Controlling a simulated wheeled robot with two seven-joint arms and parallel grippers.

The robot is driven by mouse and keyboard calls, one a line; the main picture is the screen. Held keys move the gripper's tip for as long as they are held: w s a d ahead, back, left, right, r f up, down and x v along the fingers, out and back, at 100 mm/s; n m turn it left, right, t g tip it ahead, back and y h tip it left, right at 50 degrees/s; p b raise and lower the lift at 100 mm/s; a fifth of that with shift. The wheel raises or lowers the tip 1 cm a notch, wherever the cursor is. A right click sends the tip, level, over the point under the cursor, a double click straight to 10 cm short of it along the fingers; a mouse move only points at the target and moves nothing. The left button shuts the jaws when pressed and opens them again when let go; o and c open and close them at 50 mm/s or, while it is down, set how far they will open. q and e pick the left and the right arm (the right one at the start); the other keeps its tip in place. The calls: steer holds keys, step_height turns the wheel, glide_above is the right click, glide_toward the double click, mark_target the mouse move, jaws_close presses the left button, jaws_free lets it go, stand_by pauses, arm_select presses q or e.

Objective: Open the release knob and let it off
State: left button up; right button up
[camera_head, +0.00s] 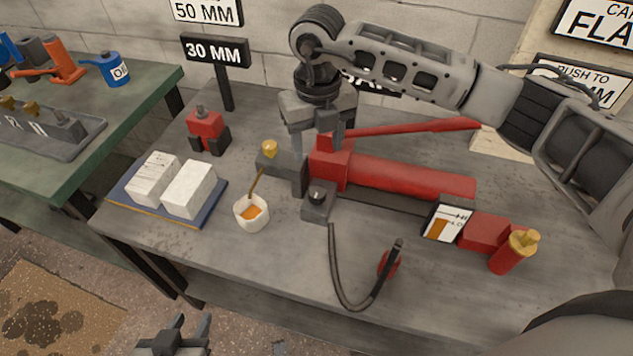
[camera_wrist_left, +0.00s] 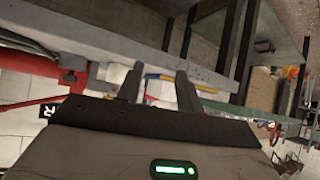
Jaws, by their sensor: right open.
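A red hand pump (camera_head: 410,178) lies on the grey bench, with a red lever (camera_head: 415,128) above its cylinder. At its left end are a red block and a dark block (camera_head: 283,168) with a brass knob (camera_head: 269,148). I cannot tell for sure which knob is the release knob. My right gripper (camera_head: 312,148) is open, pointing down over the pump's left end; its fingertips are partly hidden against the blocks. My left gripper (camera_head: 185,332) is open and empty, in front of the bench, also in the left wrist view (camera_wrist_left: 158,82).
A white cup (camera_head: 252,213) stands left of the pump. A blue tray (camera_head: 150,213) holds white blocks. A black hose (camera_head: 340,295) curves along the front edge near a red disc (camera_head: 388,264). A green table (camera_head: 110,140) is at the left.

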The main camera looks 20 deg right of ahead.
mark_target(317, 191)
step_height(317, 191, down, 12)
steer(key=shift+a+f+p, duration=0.1)
steer(key=shift+f+p, duration=0.15)
steer(key=shift+p, duration=0.3)
steer(key=c, duration=1)
